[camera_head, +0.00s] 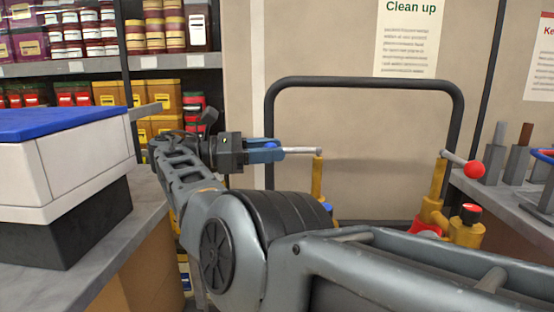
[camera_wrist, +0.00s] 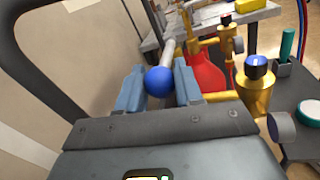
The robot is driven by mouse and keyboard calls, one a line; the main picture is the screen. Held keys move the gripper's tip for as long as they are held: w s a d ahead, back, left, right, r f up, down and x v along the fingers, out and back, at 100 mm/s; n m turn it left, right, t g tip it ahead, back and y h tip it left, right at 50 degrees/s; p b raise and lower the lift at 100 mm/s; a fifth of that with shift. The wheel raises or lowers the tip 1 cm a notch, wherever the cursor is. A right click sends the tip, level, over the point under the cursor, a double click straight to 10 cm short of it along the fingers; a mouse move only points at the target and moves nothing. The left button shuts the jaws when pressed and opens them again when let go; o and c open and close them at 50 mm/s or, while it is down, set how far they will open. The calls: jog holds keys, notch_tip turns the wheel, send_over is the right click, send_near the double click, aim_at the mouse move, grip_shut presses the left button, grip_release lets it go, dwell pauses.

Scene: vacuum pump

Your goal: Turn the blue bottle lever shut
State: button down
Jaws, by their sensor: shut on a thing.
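The blue bottle lever is a pale rod (camera_head: 302,150) with a blue ball (camera_wrist: 159,81) on its end. In the head view the rod runs level from a yellow post (camera_head: 317,178) leftward into my gripper (camera_head: 272,152). In the wrist view my gripper (camera_wrist: 160,72) has its two blue fingers on either side of the ball, shut on it. Beyond the ball the rod (camera_wrist: 168,45) leads away toward the yellow pipework. My arm hides the blue bottle and most of the post's lower part in the head view.
A second lever with a red ball (camera_head: 474,168) stands at the right, with a red-topped valve (camera_head: 470,212) beside it. A black tube frame (camera_head: 364,82) rises behind. A blue-lidded box (camera_head: 65,122) sits on the left counter. A brass valve (camera_wrist: 257,90) is right of my gripper.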

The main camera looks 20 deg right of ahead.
jog(key=shift+w+d+f+g, duration=0.1)
jog(key=shift+w+g, duration=0.05)
jog(key=shift+g, duration=0.15)
jog(key=c, duration=0.8)
grip_release()
jog(key=shift+o, duration=0.2)
